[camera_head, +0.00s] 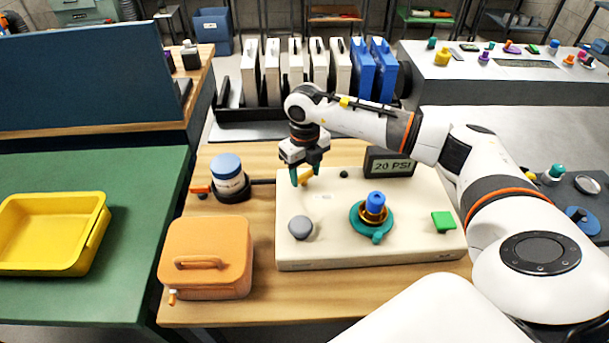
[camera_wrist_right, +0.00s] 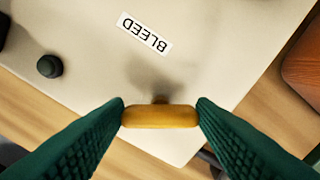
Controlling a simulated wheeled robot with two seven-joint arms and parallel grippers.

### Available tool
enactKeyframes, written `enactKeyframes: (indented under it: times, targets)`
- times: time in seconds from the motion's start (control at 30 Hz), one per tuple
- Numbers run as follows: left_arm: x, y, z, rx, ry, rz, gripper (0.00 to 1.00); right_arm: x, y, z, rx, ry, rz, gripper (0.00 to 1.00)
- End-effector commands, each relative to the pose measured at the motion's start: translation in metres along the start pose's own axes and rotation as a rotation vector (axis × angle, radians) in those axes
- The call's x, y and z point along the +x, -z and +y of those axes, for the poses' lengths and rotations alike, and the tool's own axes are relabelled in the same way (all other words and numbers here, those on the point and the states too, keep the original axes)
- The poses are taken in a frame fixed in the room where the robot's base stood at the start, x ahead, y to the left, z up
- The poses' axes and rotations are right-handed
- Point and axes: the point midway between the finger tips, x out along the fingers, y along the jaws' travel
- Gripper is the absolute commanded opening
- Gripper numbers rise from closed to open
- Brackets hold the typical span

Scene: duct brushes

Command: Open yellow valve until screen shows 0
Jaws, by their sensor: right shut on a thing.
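The yellow valve handle (camera_wrist_right: 160,117) is a short rounded bar on the cream panel (camera_head: 330,250), close to a label reading "BLEED" (camera_wrist_right: 145,33). My right gripper (camera_wrist_right: 160,115) is shut on this handle, with a green finger at each end of it. In the head view the right gripper (camera_head: 305,177) is over the panel's back left part and partly hides the yellow handle (camera_head: 305,174). The screen (camera_head: 391,163) at the panel's back edge reads "20 PSI". My left gripper is not in view.
The panel also carries a grey knob (camera_head: 300,228), a teal and blue fitting (camera_head: 374,215) and a green block (camera_head: 443,221). An orange case (camera_head: 206,258) and a blue-lidded jar (camera_head: 228,177) stand to its left. A yellow tray (camera_head: 50,235) lies on the green table.

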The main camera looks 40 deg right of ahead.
Motion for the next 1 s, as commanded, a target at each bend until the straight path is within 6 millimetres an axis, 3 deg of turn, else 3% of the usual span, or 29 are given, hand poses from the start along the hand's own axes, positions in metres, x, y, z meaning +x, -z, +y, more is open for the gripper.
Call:
enactKeyframes:
  times: [0.6, 1.0]
  targets:
    - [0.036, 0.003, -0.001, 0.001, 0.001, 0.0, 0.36, 0.0, 0.002, 0.003, -0.575, -0.002, 0.007, 0.28]
    - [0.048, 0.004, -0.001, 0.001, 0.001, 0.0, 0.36, -0.001, 0.003, 0.003, -0.838, -0.002, 0.007, 0.28]
